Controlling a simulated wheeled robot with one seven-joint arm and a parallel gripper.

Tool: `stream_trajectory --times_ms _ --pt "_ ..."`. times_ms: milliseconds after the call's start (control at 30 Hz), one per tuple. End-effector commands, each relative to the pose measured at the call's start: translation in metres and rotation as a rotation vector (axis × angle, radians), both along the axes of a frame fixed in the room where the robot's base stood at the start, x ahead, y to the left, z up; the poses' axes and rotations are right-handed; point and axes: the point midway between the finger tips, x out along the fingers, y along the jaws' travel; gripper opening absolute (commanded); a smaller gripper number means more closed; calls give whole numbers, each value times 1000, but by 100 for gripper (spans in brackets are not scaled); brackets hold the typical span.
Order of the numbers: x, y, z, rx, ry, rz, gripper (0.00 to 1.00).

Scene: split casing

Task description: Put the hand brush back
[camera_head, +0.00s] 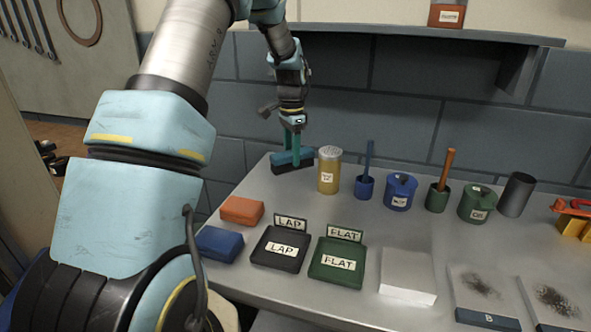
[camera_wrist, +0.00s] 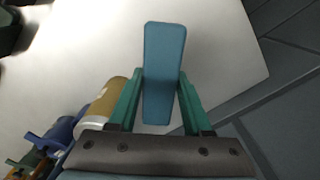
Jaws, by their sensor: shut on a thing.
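The hand brush (camera_head: 293,164) has a blue back over dark bristles and is at the far left corner of the grey bench, by the wall. My gripper (camera_head: 292,147) reaches down from above with its green fingers on the brush. In the wrist view the blue back of the brush (camera_wrist: 164,75) lies lengthwise between the two green fingers of my gripper (camera_wrist: 161,100), which are shut on it. The bristles are hidden in the wrist view. I cannot tell whether the bristles touch the bench top.
A yellow shaker can (camera_head: 329,171) stands close right of the brush. Blue and green pots with handles follow along the wall. Trays marked LAP (camera_head: 280,250) and FLAT (camera_head: 338,263), an orange block (camera_head: 241,211) and a blue block (camera_head: 218,244) lie in front. A shelf (camera_head: 420,34) hangs above.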

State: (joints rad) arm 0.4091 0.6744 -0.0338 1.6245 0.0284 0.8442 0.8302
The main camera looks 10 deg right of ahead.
Motion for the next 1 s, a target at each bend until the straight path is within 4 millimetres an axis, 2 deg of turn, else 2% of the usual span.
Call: stream_trajectory --times_ms 500,800,833,1000 --pt "0 0 -52 0 0 0 5" --pt "0 0 -55 -1 -1 0 5" --pt "0 0 -56 -1 0 0 50" --pt "0 0 -55 -1 -1 0 70"
